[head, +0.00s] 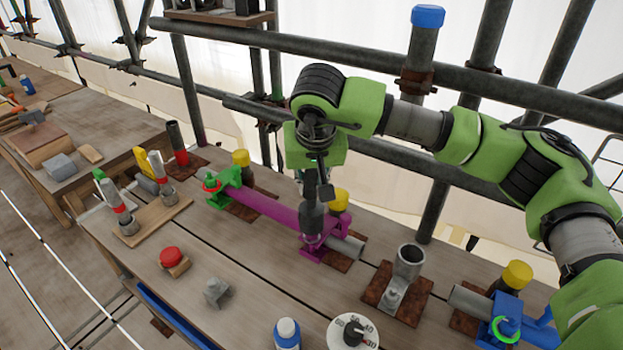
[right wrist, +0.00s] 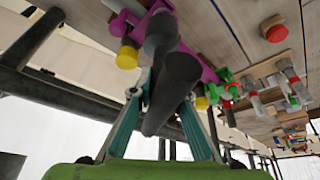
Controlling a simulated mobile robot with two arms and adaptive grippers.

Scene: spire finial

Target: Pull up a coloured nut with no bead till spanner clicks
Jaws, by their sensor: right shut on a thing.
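My right gripper (head: 314,183) comes down over the middle of the bench, shut on a dark grey spanner (head: 312,215). In the right wrist view, its teal fingers (right wrist: 160,125) close around the spanner (right wrist: 172,85). The spanner's lower end is at the magenta coupler (head: 312,252); the nut there is mostly hidden, so I cannot tell how it is seated. A green coupler (head: 220,190) at the left has a red ring or mark at its nut. A blue coupler (head: 508,318) at the front right has a bright green ring around its nut. My left gripper is out of view.
A red button (head: 170,257), a grey block (head: 215,291) and a wooden rack (head: 150,222) of tools lie left. Scaffold tubes (head: 360,50) run behind.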

